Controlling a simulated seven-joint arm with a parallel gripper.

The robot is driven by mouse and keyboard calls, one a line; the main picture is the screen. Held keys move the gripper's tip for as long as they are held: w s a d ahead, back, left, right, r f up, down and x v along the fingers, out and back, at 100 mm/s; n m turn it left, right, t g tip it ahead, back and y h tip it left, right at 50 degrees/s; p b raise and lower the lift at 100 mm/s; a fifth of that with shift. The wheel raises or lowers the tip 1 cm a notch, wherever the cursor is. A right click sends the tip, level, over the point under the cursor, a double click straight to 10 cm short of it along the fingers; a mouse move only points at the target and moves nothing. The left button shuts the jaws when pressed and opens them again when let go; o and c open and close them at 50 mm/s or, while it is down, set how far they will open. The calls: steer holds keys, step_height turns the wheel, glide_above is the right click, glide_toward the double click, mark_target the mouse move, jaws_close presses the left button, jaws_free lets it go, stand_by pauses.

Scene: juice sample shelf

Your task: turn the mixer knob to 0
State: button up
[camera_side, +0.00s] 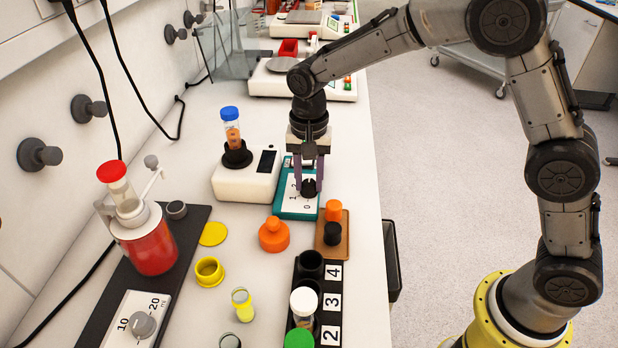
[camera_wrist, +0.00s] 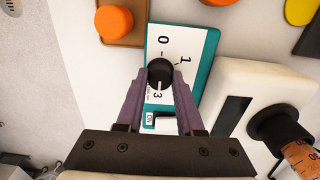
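The mixer is a teal box with a white dial face (camera_wrist: 187,40), printed 0, 1 and 3 in the wrist view; it also shows in the side view (camera_side: 283,213). Its black round knob (camera_wrist: 160,73) has a white mark pointing toward the 3. The knob also shows in the side view (camera_side: 309,187). My gripper (camera_wrist: 161,76) points down over the dial, with its two purple fingers on opposite sides of the knob and no clear gap beside it. The right finger in the wrist view hides part of the dial. It also shows in the side view (camera_side: 309,186).
A white device (camera_side: 245,184) holding a blue-capped tube (camera_side: 231,127) stands just left of the mixer. A numbered black rack (camera_side: 318,301) stands nearer the camera.

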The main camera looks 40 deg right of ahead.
jaws_close()
